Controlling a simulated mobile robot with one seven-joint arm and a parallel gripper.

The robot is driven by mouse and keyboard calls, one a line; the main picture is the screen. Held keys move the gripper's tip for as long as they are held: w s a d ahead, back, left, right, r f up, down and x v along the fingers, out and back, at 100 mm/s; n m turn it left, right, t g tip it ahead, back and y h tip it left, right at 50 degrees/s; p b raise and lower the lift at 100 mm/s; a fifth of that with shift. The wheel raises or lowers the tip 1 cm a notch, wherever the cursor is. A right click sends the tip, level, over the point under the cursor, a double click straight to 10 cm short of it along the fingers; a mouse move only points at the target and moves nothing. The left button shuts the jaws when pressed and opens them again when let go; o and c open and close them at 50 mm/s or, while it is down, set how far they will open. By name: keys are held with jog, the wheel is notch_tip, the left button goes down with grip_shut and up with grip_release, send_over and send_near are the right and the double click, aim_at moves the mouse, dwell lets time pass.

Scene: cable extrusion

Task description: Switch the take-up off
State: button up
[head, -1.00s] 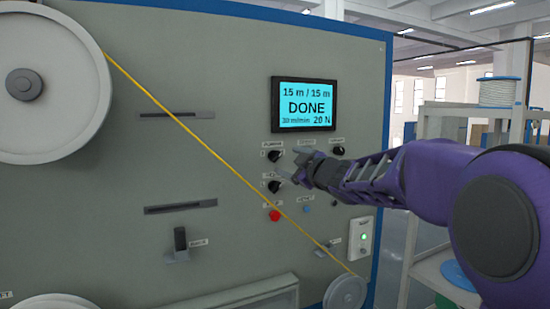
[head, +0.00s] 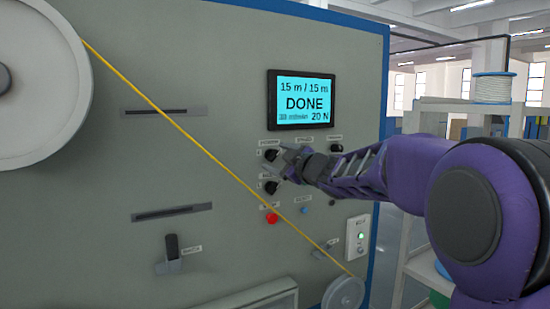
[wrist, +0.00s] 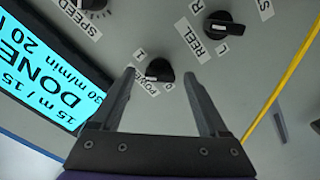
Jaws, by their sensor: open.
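The panel's black rotary knobs stand below the screen. The POWER knob (wrist: 159,70) shows between and just beyond my open fingertips in the wrist view. The REEL knob (wrist: 222,26) is up and right of it, with small position labels beside it. In the head view the upper left knob (head: 271,155) and lower left knob (head: 270,187) are both just left of my gripper (head: 285,166). My gripper also shows in the wrist view (wrist: 160,76), open and empty. No label reading take-up is legible.
The screen (head: 302,101) reads 15 m / 15 m, DONE. A red button (head: 272,218) and blue button (head: 305,210) sit below the knobs. A yellow cable (head: 185,128) runs diagonally from a large reel (head: 40,90) to a small pulley (head: 346,292). A lever (head: 171,247) is lower left.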

grip_shut()
dwell(0.5)
jog(key=shift+n, duration=0.3)
jog(key=n+b, duration=0.2)
jog(key=n, duration=0.1)
jog(key=shift+f+n, duration=0.1)
jog(key=shift+n, duration=0.2)
jog(key=n+b, duration=0.2)
jog(key=n, duration=0.2)
jog(key=n+b, duration=0.2)
jog(key=n, duration=0.3)
jog(key=shift+n, duration=0.4)
jog(key=shift+n+b, duration=0.9)
jog(key=shift+n, duration=1)
